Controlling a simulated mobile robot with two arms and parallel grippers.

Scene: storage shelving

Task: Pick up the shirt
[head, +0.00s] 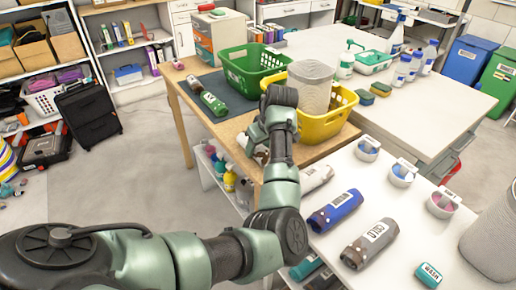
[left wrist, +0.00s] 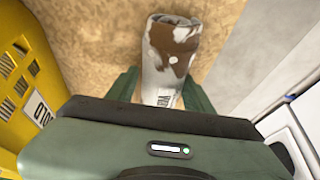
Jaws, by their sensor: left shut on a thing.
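A rolled shirt (left wrist: 172,52), mottled brown and white with a printed label, lies between the fingers of my left gripper (left wrist: 161,95) in the left wrist view. The gripper is shut on it, with the far end of the roll extending beyond the fingers over a tan wooden surface. In the head view my left gripper (head: 257,143) is low at the table edge, in front of the yellow basket, and its wrist hides most of this shirt. I cannot tell whether the shirt touches the surface. My right gripper is not in view.
The yellow basket (head: 318,130) stands close beside the gripper, with a green basket (head: 246,79) behind it. A blue roll (head: 335,211) and a grey-brown roll (head: 370,243) lie on the white table (head: 400,212).

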